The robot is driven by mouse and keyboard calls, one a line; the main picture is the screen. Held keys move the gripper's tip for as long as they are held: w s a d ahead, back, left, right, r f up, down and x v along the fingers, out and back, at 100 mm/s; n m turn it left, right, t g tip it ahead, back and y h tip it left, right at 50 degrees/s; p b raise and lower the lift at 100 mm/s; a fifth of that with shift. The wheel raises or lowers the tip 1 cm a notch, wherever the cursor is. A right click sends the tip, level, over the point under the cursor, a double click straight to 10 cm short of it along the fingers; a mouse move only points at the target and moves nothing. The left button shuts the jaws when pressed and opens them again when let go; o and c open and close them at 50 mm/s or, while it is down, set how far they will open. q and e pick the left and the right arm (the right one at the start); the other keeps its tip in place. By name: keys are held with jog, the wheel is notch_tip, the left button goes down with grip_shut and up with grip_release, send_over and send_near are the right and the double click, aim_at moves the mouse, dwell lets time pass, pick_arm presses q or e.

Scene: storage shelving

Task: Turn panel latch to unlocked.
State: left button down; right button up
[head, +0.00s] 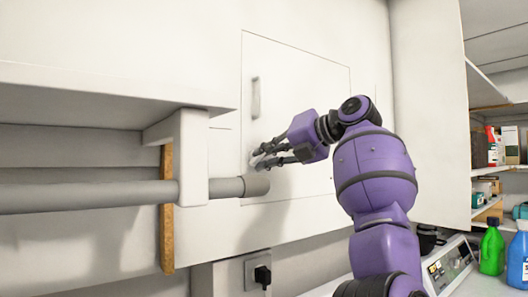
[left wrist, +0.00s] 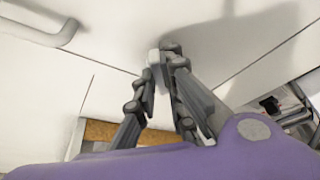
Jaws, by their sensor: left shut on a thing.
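A flat white panel (head: 310,95) is set in the white wall, and it looks closed. A small pale latch (left wrist: 153,58) sits at the panel's lower left, seen in the left wrist view between my fingertips. My left gripper (head: 261,160) reaches this spot and is shut on the latch; the gripper also shows in the left wrist view (left wrist: 160,66). The fingers hide most of the latch, and I cannot tell its turn angle. My right gripper is not in view.
A vertical handle (head: 255,97) is on the panel above the latch. A thick grey rail (head: 90,196) ends close below my left gripper. A wooden strip (head: 167,220) hangs at left. A green bottle (head: 492,248) and a blue bottle (head: 516,262) stand at lower right near shelves.

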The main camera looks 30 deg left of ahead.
pick_arm(q)
jog(key=n+t, duration=0.1)
jog(key=n, duration=0.1)
jog(key=n+t+h, duration=0.1)
jog(key=n, duration=0.1)
jog(key=n+t+h+p, duration=0.1)
jog(key=n, duration=0.1)
jog(key=shift+s+a+r, duration=0.1)
jog(key=shift+s+r, duration=0.15)
jog(key=shift+s, duration=0.05)
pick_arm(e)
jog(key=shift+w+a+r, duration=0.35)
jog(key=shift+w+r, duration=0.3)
pick_arm(q)
jog(key=shift+t, duration=0.4)
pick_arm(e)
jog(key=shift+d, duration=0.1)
pick_arm(q)
jog(key=c, duration=1.8)
grip_release()
